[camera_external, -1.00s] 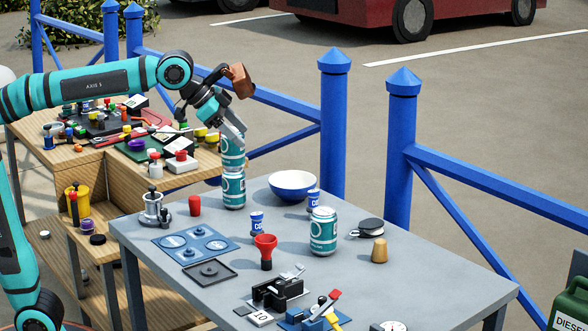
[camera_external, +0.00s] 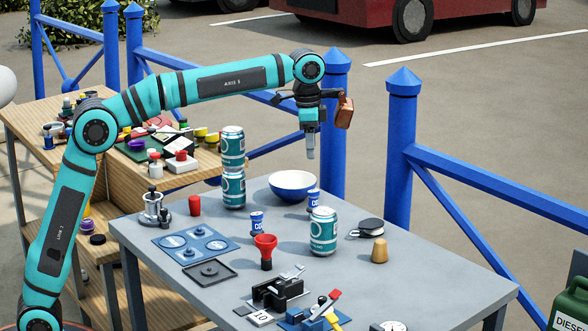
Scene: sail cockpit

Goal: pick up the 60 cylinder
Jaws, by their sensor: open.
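Two small blue-and-white cylinders stand on the grey table: one near the middle (camera_external: 257,222), the other further right (camera_external: 314,199), in front of the white-and-blue bowl. Their printed labels are too small to read surely, so I cannot tell which is the 60 cylinder. My gripper (camera_external: 310,154) points down, open and empty, in the air above the right-hand cylinder. In the picture there is a gap between its fingertips and that cylinder. The large teal can (camera_external: 323,232) partly overlaps the foot of the right-hand cylinder.
Two stacked teal cans (camera_external: 233,165) stand left of the bowl (camera_external: 293,186). A red funnel (camera_external: 265,250), a cork (camera_external: 379,250) and a blue plate with knobs (camera_external: 194,243) are on the table. Blue railing posts (camera_external: 401,150) rise behind it.

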